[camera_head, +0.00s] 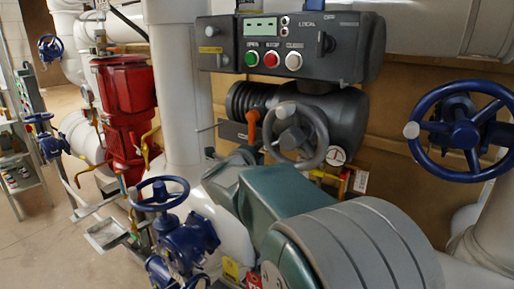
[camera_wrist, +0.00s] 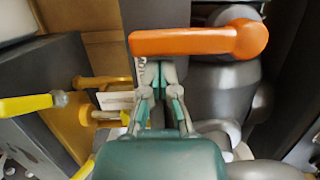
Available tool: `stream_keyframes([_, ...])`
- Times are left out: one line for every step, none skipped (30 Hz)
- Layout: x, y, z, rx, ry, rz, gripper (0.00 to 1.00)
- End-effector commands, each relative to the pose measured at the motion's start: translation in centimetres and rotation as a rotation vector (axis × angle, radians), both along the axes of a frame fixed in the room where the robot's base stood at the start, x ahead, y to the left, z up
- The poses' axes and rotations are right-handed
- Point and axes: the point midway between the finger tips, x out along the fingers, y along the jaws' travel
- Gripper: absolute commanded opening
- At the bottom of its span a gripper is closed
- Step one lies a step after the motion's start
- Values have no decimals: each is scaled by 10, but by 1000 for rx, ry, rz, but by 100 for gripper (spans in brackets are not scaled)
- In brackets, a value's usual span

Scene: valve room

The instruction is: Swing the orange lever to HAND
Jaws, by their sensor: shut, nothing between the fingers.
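The orange lever (camera_wrist: 195,41) lies across the upper part of the wrist view, with its round hub at the right and its arm pointing left. In the head view the orange lever (camera_head: 252,124) stands near upright, left of the grey handwheel. My gripper (camera_wrist: 160,78) is shut and empty, its fingertips just below the lever's arm in the wrist picture. I cannot tell whether they touch it. In the head view my fingers are hidden behind my green and grey arm. No HAND marking is readable.
A grey handwheel (camera_head: 297,134) sits close right of the lever. Above is a control box (camera_head: 290,47) with green, red and white buttons. In the wrist view a yellow-handled lever (camera_wrist: 30,104) is at left, near a pale tag (camera_wrist: 117,100). A blue handwheel (camera_head: 465,130) stands far right.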

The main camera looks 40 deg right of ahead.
Motion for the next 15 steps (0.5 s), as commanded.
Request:
stream_keyframes([1, 0, -1, 2, -7, 1, 0])
stream_keyframes([1, 1, -1, 5, -13, 1, 0])
stream_keyframes([2, 1, -1, 8, -23, 1, 0])
stream_keyframes([3, 1, -1, 10, -30, 1, 0])
stream_keyframes([3, 1, -2, 13, -36, 1, 0])
stream_keyframes([3, 1, -2, 15, -41, 1, 0])
stream_keyframes([4, 1, -2, 16, -45, 1, 0])
stream_keyframes([4, 1, -2, 17, -48, 1, 0])
stream_keyframes([4, 1, -2, 18, -54, 0, 0])
stream_keyframes([4, 2, -2, 20, -58, 0, 0])
stream_keyframes([5, 2, -2, 22, -62, 0, 0])
stream_keyframes([5, 2, -2, 23, -68, 0, 0])
stream_keyframes([5, 2, -2, 25, -72, 0, 0])
stream_keyframes([6, 2, -2, 27, -77, 0, 0])
stream_keyframes([6, 2, -2, 29, -85, 0, 0])
